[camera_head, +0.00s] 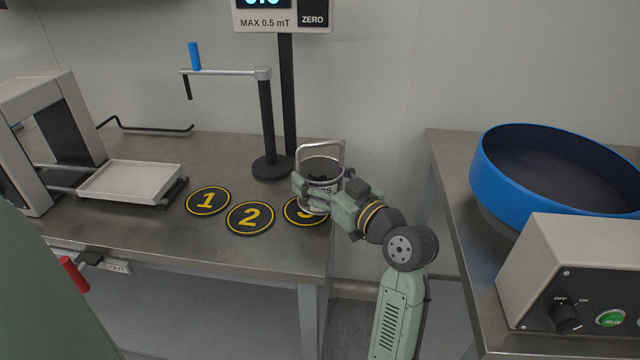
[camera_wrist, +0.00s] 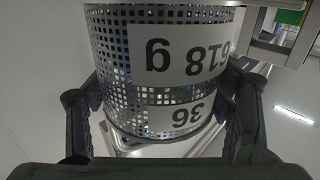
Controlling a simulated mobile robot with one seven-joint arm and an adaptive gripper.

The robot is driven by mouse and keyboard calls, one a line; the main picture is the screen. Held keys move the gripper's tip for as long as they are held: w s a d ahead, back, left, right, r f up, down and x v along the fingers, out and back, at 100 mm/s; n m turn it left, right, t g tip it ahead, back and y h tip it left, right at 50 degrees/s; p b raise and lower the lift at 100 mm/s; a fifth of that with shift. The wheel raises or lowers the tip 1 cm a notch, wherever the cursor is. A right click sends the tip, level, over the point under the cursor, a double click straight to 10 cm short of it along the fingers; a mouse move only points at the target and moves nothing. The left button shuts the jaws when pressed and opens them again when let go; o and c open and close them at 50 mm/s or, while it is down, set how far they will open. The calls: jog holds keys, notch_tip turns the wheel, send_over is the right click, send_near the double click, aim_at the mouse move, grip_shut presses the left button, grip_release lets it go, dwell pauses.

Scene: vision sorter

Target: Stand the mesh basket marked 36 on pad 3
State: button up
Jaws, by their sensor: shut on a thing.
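The mesh basket marked 36 (camera_head: 322,187) has a metal loop handle and dark contents. In the wrist view the perforated basket (camera_wrist: 115,62) shows upside-down labels reading 618 g and 36. My gripper (camera_head: 325,194) is shut on the basket, with one finger on each side of it in the wrist view (camera_wrist: 165,122). Pad 3 (camera_head: 293,212) is a black disc with a yellow ring, partly hidden behind the basket and gripper. The basket looks upright over the right part of pad 3; I cannot tell whether its base touches the pad.
Pad 2 (camera_head: 250,218) and pad 1 (camera_head: 208,201) lie bare to the left. A black post (camera_head: 267,130) with a crank arm stands behind. A white tray (camera_head: 130,182) is at left. A blue-rimmed round pan (camera_head: 482,165) sits on the right table, across a gap.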

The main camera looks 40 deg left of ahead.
jog(key=shift+f, duration=1.2)
jog(key=shift+f, duration=0.2)
jog(key=o, duration=1.9)
